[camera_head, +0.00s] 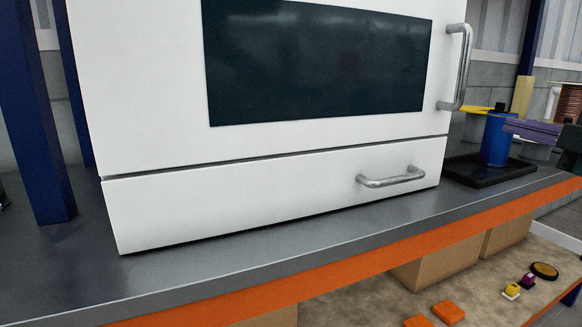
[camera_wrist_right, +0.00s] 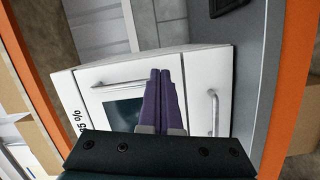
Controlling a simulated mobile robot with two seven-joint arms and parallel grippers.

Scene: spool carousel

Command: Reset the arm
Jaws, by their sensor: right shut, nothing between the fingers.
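My right gripper (camera_head: 532,130) shows at the right edge of the head view, its purple fingers pointing left. In the right wrist view its fingers (camera_wrist_right: 163,98) are together and empty. It is clear of the white cabinet (camera_head: 140,90) and seen in front of the things at the right end of the bench. The cabinet has a dark window (camera_head: 315,62), a vertical door handle (camera_head: 460,65) and a lower drawer (camera_head: 230,200); both door and drawer look closed. My left gripper is not in view.
A blue cylinder (camera_head: 495,140) stands on a black tray (camera_head: 470,172) right of the cabinet, close to the right gripper in the picture. A copper-coloured spool (camera_head: 568,103) is behind. The grey bench (camera_head: 200,270) is clear in front. Orange blocks and boxes lie on a lower shelf (camera_head: 375,310).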

